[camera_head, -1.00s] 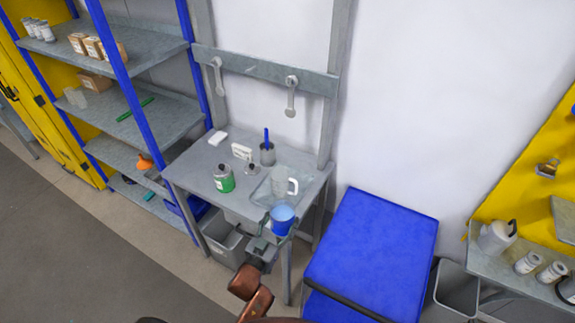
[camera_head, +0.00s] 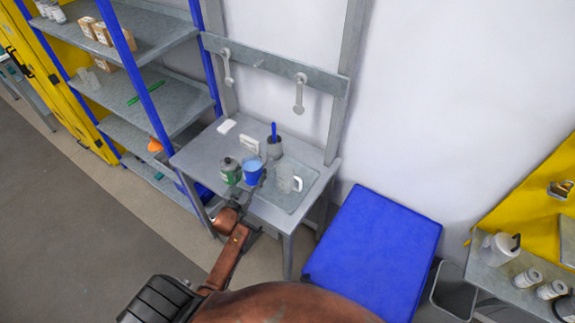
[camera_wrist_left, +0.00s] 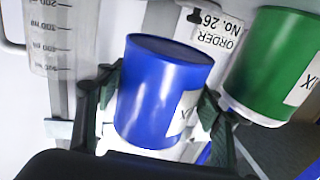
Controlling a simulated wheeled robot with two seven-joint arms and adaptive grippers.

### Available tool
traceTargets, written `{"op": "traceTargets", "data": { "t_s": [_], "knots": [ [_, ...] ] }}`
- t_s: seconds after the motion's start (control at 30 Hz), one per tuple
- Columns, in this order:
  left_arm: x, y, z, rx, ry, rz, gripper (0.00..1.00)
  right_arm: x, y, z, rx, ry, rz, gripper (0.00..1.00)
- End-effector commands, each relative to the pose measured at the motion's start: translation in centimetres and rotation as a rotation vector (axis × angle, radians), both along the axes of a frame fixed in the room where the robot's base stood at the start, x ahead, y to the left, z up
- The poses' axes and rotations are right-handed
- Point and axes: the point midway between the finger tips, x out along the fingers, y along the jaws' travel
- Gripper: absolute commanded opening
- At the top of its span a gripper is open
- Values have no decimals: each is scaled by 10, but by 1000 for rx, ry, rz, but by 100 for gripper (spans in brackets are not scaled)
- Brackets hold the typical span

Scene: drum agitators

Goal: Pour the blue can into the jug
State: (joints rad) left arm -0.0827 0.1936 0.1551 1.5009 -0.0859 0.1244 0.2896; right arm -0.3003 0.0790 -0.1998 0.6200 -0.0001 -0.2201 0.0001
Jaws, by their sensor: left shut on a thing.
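The blue can (camera_head: 252,165) is held by my left gripper (camera_head: 260,179) over the grey table, between the green can and the jug. It looks about upright. In the left wrist view the blue can (camera_wrist_left: 160,88) sits between the fingers of my left gripper (camera_wrist_left: 157,98), its label partly showing. The clear jug (camera_head: 286,179) with a white handle stands upright on a shallow tray (camera_head: 300,204), right of the blue can and apart from it. Its printed scale shows on the jug (camera_wrist_left: 50,40) in the wrist view. My right gripper is not in view.
The green can (camera_head: 230,171) stands close to the left of the blue can. Behind are an order card (camera_head: 249,145) and a grey cup (camera_head: 274,150) with a blue tool. A blue box-like surface (camera_head: 375,245) is right of the table (camera_head: 205,155). Shelves stand left.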

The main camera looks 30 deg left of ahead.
Motion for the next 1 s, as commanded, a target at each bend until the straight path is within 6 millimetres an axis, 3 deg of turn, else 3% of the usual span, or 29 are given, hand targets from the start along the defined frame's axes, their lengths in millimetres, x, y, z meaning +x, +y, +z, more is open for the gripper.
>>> {"op": "traceTargets", "data": {
  "t_s": [0.57, 1.0],
  "knots": [
    [7, 0, 2, 21, 5, 10, 21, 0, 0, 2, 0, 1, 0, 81],
    [8, -6, 0, 202, 79, 21, 21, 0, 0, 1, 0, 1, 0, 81]
  ]
}}
